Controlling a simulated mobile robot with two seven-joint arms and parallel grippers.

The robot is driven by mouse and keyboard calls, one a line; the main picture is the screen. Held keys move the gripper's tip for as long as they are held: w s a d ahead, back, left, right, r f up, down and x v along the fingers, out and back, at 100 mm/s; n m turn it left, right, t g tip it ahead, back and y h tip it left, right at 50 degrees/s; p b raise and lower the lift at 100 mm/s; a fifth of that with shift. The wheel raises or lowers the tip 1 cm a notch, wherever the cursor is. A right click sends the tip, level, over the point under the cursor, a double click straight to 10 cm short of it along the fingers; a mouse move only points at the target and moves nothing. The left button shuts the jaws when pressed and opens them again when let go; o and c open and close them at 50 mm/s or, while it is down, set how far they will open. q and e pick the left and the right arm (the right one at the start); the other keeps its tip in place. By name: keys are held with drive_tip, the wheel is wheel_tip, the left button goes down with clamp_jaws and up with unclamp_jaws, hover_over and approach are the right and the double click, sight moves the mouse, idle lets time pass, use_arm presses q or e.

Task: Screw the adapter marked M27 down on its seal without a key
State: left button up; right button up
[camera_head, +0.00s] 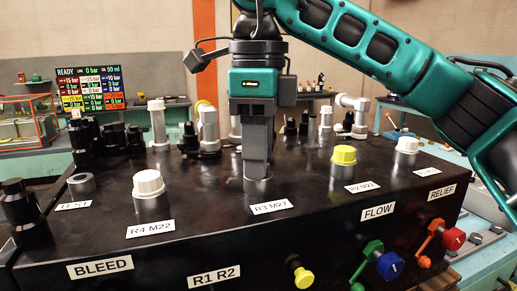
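My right gripper (257,172) points straight down over the port behind the label R3 M27 (271,206) on the black block. A low metal part, taken as the M27 adapter (258,187), shows just under and around the fingertips. The fingers hide most of it, so I cannot tell whether they grip it or how far down it sits. The seal is not visible. My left gripper is not in view.
The black block (330,220) carries a white-capped fitting (149,184) at R4 M22, a yellow-capped one (343,156) and another white-capped one (407,146). Coloured knobs (390,265) project from its front. A display screen (90,88) stands behind at left.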

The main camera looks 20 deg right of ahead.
clamp_jaws()
drive_tip(key=m, duration=0.6)
idle(0.3)
drive_tip(key=m+b, duration=0.1)
drive_tip(key=m, duration=0.5)
drive_tip(key=shift+f, duration=0.1)
drive_tip(key=m, duration=0.3)
drive_tip(key=shift+f+b, duration=0.15)
drive_tip(key=shift+b, duration=0.25)
drive_tip(key=shift+m, duration=1.5)
